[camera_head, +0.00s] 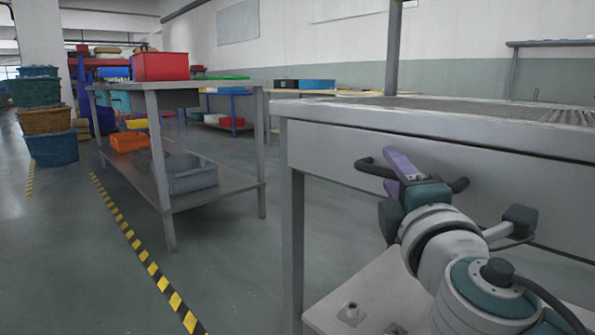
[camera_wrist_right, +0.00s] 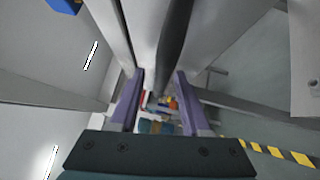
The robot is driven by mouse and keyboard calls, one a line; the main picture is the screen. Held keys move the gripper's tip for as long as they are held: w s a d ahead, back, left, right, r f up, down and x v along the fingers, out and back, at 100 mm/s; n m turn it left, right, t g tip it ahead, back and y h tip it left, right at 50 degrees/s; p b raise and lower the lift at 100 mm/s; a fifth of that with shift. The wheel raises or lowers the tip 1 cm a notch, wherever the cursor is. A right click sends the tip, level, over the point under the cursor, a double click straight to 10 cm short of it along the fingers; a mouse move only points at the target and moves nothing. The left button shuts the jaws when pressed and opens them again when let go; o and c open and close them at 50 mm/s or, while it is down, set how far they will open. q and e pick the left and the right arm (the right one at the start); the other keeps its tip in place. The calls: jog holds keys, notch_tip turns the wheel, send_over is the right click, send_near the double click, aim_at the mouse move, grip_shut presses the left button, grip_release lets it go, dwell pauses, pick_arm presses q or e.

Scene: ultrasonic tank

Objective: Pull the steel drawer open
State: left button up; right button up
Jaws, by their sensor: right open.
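The steel drawer (camera_head: 325,150) is a wide grey front under the top of a metal table at the right of the head view. It looks flush with the table frame, so shut. A dark bar handle (camera_head: 370,167) sticks out from it. My right gripper (camera_head: 396,172), with purple fingers, is at the handle and hides its middle. In the right wrist view the open fingers (camera_wrist_right: 158,90) have the dark handle bar (camera_wrist_right: 175,45) running between them, with gaps on both sides. Contact cannot be made out. My left gripper is not in view.
The table's leg (camera_head: 292,240) stands left of the drawer, and a lower shelf (camera_head: 365,295) lies below my right arm. A second metal table (camera_head: 215,95) with a red bin (camera_head: 160,66) stands to the left. The floor between is clear.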

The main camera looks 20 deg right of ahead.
grip_shut()
dwell(0.3)
dwell(1.1)
